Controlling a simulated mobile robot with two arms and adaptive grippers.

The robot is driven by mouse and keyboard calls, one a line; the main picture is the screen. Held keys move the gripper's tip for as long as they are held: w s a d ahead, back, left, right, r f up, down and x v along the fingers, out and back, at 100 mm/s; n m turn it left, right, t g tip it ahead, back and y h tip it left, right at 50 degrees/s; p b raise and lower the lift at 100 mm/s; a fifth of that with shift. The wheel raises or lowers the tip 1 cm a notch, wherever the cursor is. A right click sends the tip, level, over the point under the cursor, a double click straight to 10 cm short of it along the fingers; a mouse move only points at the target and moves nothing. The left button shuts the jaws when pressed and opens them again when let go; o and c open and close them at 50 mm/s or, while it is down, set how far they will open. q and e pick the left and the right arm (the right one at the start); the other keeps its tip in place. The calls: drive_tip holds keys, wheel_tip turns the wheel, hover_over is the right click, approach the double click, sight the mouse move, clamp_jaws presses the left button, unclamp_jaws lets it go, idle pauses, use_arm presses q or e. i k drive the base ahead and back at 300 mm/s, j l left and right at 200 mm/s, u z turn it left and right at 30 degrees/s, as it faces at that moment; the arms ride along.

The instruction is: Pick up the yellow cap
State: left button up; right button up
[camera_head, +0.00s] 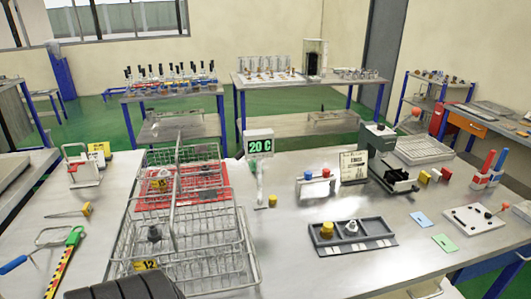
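A yellow cap (327,230) stands upright in the left part of a dark grey tray (377,240) on the front right of the metal table. A grey fitting (352,227) sits beside it in the same tray. A smaller yellow cylindrical piece (272,200) lies on the table behind and to the left of the tray. Neither of my grippers can be made out. Nothing touches the cap that I can see.
Wire baskets (184,246) fill the table left of the tray, with a "20 C" display (260,144) behind. A dark machine (379,142) stands behind the tray. Blue (421,219) and green (445,243) cards lie to its right. A dark ribbed shape (125,288) blocks the bottom left.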

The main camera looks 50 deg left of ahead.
sight(273, 198)
drive_tip(key=u, duration=0.4)
drive_tip(key=i+u, duration=0.1)
drive_tip(key=u, duration=0.7)
drive_tip(key=i+u, duration=0.1)
drive_tip(key=u, duration=0.3)
drive_tip(key=i+l+z, duration=0.15)
drive_tip(key=l, duration=0.4)
drive_tip(key=l+z, duration=0.15)
drive_tip(key=l, duration=0.4)
